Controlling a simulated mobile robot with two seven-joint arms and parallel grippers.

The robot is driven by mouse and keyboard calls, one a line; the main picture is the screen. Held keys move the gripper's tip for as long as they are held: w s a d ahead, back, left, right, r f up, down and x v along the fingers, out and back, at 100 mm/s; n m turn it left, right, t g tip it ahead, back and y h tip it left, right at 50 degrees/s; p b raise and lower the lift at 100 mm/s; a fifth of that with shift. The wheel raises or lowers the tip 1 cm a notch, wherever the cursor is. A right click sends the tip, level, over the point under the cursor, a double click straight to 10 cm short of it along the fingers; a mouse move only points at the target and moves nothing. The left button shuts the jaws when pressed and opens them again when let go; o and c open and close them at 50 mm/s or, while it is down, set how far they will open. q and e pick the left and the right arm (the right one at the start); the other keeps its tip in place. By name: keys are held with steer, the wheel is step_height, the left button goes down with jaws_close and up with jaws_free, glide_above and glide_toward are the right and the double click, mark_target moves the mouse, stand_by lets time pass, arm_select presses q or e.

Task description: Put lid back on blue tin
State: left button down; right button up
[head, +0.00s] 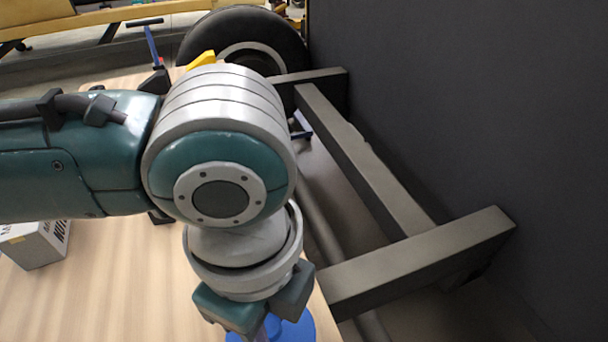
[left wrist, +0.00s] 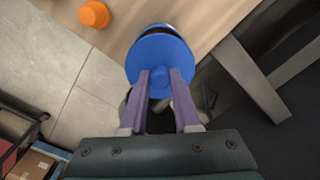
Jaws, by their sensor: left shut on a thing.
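The blue lid (left wrist: 150,48) is a round disc with a knob in the left wrist view. My left gripper (left wrist: 160,76) is shut on its knob, one finger on each side. Just beyond the lid, a thin blue rim and a dark gap show, which look like the blue tin (left wrist: 158,26), mostly hidden behind the lid. The lid seems to be over or close to the tin, near the table edge; whether they touch cannot be told. In the head view, blue (head: 298,330) shows at the bottom below my left wrist, partly hidden by it. My right gripper is not in view.
The wooden table (head: 130,290) has clear room at the left. An orange object (left wrist: 94,15) stands on it near an edge, and a grey box (head: 38,243) lies at the left. A metal frame (head: 420,262) and a dark wall (head: 470,110) stand right of the table.

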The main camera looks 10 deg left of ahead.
arm_select(q)
steer(key=shift+f+b, duration=1.95)
steer(key=shift+b, duration=0.25)
steer(key=shift+f+b, duration=0.4)
steer(key=shift+f, duration=0.55)
steer(key=shift+r+p, duration=0.1)
steer(key=shift+p, duration=0.65)
steer(key=shift+f, duration=0.25)
steer(key=shift+p, duration=0.55)
steer(key=c, duration=0.6)
jaws_free()
steer(key=shift+o, duration=0.6)
